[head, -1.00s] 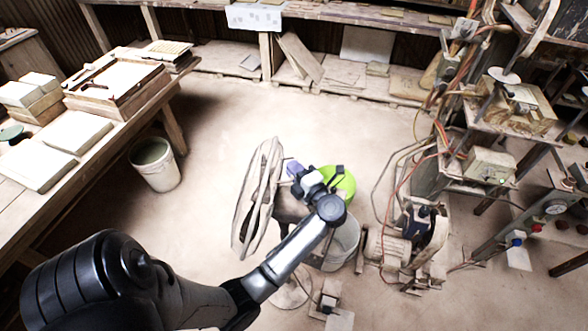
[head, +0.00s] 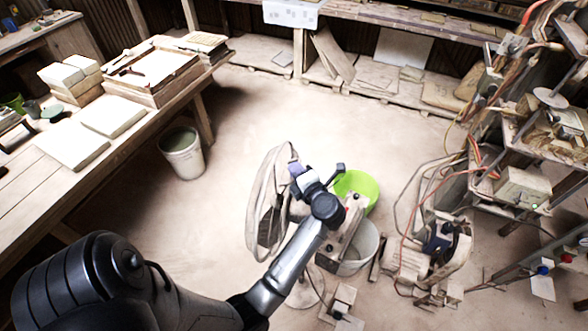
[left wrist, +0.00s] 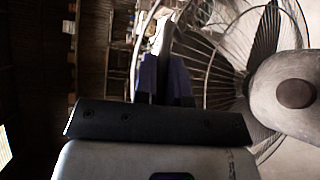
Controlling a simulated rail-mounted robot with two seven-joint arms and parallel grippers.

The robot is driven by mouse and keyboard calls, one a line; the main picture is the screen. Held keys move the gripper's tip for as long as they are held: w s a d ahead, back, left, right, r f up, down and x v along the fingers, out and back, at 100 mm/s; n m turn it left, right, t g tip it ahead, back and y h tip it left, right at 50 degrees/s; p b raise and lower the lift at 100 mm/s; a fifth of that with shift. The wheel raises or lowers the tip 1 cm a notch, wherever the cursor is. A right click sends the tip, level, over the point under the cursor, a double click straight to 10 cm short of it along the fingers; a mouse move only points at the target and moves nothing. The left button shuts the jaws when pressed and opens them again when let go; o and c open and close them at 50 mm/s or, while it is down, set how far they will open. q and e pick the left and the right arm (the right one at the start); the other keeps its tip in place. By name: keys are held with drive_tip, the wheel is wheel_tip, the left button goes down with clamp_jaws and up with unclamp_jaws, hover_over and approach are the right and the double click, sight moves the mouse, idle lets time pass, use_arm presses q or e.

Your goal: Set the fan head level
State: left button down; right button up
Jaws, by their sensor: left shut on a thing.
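The fan's round wire cage (head: 268,210) stands on edge in the middle of the head view, facing left. Its motor housing (head: 298,212) is partly behind my arm. My left gripper (head: 297,171) is shut on the cage's upper rim, its purple fingertips at the wire. In the left wrist view the purple fingertips (left wrist: 166,80) meet the cage wires (left wrist: 207,62), and the pale fan motor (left wrist: 285,95) lies to the right. The exact grip is partly hidden by the gripper body. My right gripper is not in view.
A lime green bucket (head: 356,188) and a grey bucket (head: 360,250) stand just right of the fan. A machine with hoses (head: 440,250) is farther right. A workbench (head: 75,180) runs along the left, with a white bucket (head: 183,160) beside it. Floor behind the fan is clear.

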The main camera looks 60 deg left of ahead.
use_arm(q)
drive_tip(key=c, duration=1.3)
unclamp_jaws()
drive_tip(key=shift+w, duration=0.1)
drive_tip(key=shift+o, duration=0.6)
drive_tip(key=shift+d, duration=0.1)
